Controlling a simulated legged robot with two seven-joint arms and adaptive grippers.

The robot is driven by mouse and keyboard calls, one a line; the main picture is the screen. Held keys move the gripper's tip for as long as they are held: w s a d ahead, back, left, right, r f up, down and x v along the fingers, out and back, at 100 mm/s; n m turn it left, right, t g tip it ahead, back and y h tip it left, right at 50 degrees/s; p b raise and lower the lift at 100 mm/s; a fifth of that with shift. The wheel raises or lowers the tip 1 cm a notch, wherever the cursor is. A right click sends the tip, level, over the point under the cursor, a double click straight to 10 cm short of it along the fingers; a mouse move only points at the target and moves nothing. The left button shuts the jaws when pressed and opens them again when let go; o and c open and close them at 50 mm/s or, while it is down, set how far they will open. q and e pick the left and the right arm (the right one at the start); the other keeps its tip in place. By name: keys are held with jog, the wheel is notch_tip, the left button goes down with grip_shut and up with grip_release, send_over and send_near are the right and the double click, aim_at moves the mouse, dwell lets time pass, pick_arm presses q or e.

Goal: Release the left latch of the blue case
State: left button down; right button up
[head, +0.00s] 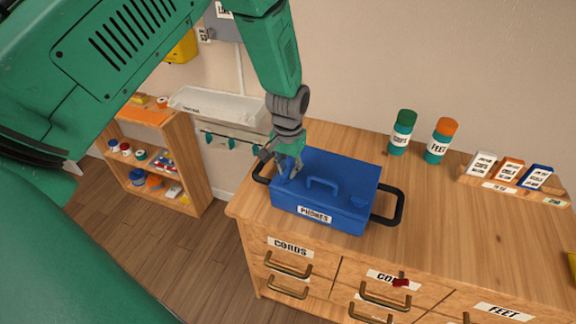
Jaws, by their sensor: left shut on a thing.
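The blue case (346,187) stands on the wooden cabinet top, with its lid down and a label reading PHONES on its front. It has a blue handle on the lid and a dark loop handle at each end. My left gripper (287,167) reaches down from above to the left end of the case, at the lid's left edge. Its fingers are shut on a small blue part there, which looks like the left latch; the fingers hide most of it. A round blue piece, perhaps the right latch (359,202), shows near the lid's right end. My right gripper is not in view.
A green-capped bottle (402,133) and an orange-capped bottle (441,141) stand behind the case to the right. Small boxes (509,170) stand in a rack farther right. The cabinet top (450,230) right of the case is clear. Drawers with handles are below.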

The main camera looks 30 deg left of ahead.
aim_at(289, 169)
pick_arm(q)
jog(key=shift+d+n, duration=0.1)
jog(key=shift+n, duration=0.5)
jog(key=c, duration=1.6)
grip_release()
jog(key=shift+w, duration=0.1)
jog(key=shift+r, duration=0.15)
notch_tip(289, 169, up, 12)
jog(key=shift+f, duration=0.25)
